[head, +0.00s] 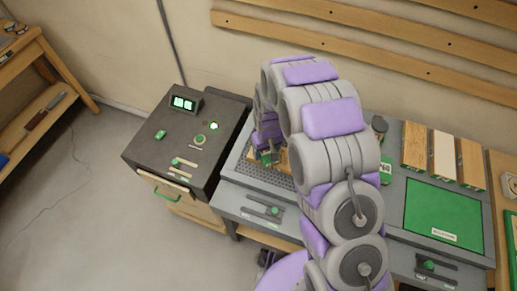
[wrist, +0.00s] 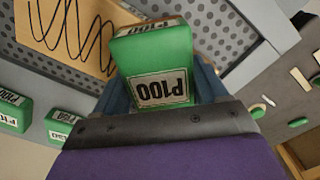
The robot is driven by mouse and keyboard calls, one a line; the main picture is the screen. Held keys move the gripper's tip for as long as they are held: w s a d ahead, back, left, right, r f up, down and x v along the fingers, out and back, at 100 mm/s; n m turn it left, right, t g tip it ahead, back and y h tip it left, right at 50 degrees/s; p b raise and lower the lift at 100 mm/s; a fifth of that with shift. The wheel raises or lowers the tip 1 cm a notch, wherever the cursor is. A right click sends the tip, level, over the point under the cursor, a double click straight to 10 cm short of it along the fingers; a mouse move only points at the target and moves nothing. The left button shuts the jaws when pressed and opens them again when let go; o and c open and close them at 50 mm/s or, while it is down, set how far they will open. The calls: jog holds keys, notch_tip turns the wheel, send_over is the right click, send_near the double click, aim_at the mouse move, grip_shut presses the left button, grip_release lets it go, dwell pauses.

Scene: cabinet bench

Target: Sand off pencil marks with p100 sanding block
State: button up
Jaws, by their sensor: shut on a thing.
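My gripper (wrist: 155,82) is shut on a green sanding block (wrist: 152,48) with a white label reading P100, upside down in the wrist view. A wooden board (wrist: 38,25) with dark looping pencil marks lies on a grey perforated panel (wrist: 215,38), at the upper left of the wrist view. The block appears beside the marked area, to its right; I cannot tell whether it touches the board or panel. In the head view my gripper (head: 268,150) is over the perforated panel (head: 250,170), and my arm hides most of the board (head: 283,161).
More green labelled blocks (wrist: 11,112) (wrist: 60,124) stand at the left of the wrist view. A dark control cabinet (head: 172,140) stands left of the bench. A green mat (head: 440,215) and wooden strips (head: 416,147) lie on the bench's right side.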

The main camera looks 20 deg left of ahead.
aim_at(287, 158)
jog(key=shift+w+d+r+p, duration=0.15)
jog(key=shift+w+d, duration=0.1)
jog(key=shift+d, duration=1.7)
jog(key=shift+w+d+p, duration=0.15)
jog(key=shift+w+d, duration=0.05)
jog(key=shift+d, duration=1.75)
jog(key=shift+w+d+f, duration=0.15)
jog(key=shift+d, duration=1.4)
jog(key=shift+w+d+f, duration=0.1)
jog(key=shift+d+f, duration=0.05)
jog(key=shift+d, duration=1.4)
jog(key=shift+a, duration=0.1)
jog(key=shift+a, duration=0.1)
